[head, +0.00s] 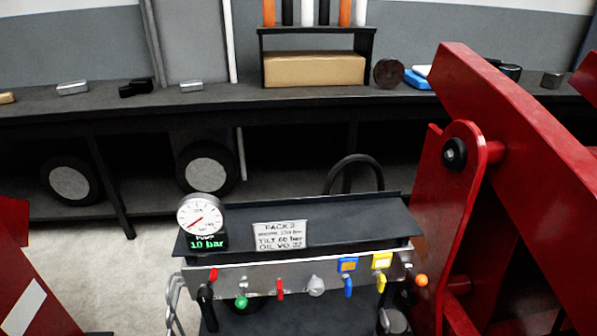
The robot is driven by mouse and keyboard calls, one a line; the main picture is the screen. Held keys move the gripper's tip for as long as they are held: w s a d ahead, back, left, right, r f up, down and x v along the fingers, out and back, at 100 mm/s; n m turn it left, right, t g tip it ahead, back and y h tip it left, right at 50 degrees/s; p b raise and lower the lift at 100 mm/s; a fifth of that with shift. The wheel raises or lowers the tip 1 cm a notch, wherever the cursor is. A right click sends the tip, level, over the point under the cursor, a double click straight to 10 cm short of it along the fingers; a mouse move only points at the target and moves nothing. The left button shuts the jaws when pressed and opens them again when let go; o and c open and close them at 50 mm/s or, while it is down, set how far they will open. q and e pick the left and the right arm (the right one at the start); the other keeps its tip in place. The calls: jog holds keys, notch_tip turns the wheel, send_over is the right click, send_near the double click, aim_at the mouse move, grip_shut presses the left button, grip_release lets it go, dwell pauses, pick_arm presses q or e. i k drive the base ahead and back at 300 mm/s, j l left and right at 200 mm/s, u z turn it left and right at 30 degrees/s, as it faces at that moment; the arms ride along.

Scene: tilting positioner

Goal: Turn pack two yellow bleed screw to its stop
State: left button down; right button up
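Pack two (325,217) is a dark power unit with a sign reading "PACK 2" (280,236) and a metal front strip of coloured controls. A yellow control (381,283), which looks like the yellow bleed screw, hangs near the strip's right end, below a yellow square (382,261). How far it is turned cannot be told. A round gauge (200,215) stands at the left, with a green display reading 10 bar (207,243). Neither of my grippers is in view.
Beside the yellow control are a blue control (348,286), a grey knob (316,285), a red lever (280,288) and an orange ball (421,281). A big red steel arm (520,150) stands close at the right. A long bench (200,105) runs behind.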

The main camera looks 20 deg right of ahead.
aim_at(381, 278)
jog(key=l+z, duration=0.35)
jog(key=z, duration=0.15)
jog(key=l+z, duration=0.45)
jog(key=i+j, duration=0.05)
jog(key=j, duration=0.05)
